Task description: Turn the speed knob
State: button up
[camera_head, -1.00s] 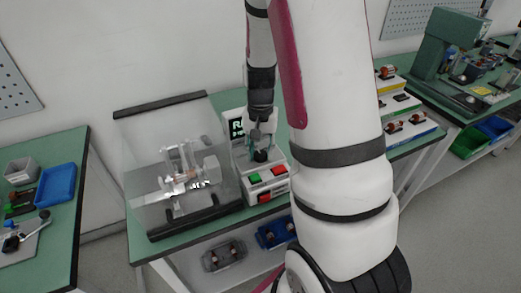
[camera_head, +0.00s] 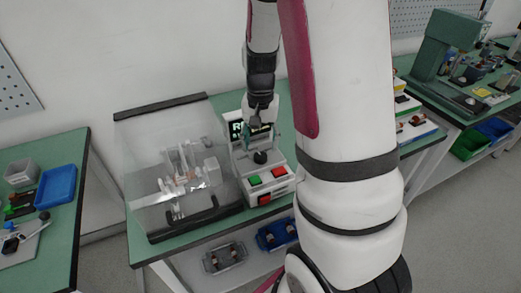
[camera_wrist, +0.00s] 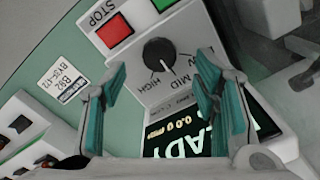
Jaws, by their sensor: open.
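The speed knob (camera_wrist: 159,54) is a round black dial on a light grey control box, with LOW, MID and HIGH printed around it. In the head view the knob (camera_head: 260,157) stands on the box's sloped face, below the display. My gripper (camera_wrist: 160,80) is open and empty, with its teal-padded fingers on either side below the knob in the wrist view. In the head view my gripper (camera_head: 257,131) hangs above and behind the knob, apart from it. The display (camera_wrist: 200,135) is partly hidden by a finger.
A green button (camera_wrist: 167,4) and a red button (camera_wrist: 114,30) sit beside the knob on the box. A clear cover (camera_head: 150,135) over a test fixture stands to the left. My own arm hides the bench to the right.

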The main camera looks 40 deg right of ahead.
aim_at(261, 155)
notch_tip(261, 155, up, 8)
dwell(0.8)
jog(key=s+a+r+n+t, duration=0.2)
jog(key=s+a+r+n, duration=0.3)
jog(key=s+a, duration=0.3)
jog(key=s+a+r+n+t, duration=0.2)
jog(key=s+a+r+n, duration=0.3)
jog(key=s+a, duration=0.3)
jog(key=shift+a+r+t, duration=0.3)
jog(key=shift+a+r, duration=0.35)
jog(key=shift+a, duration=0.15)
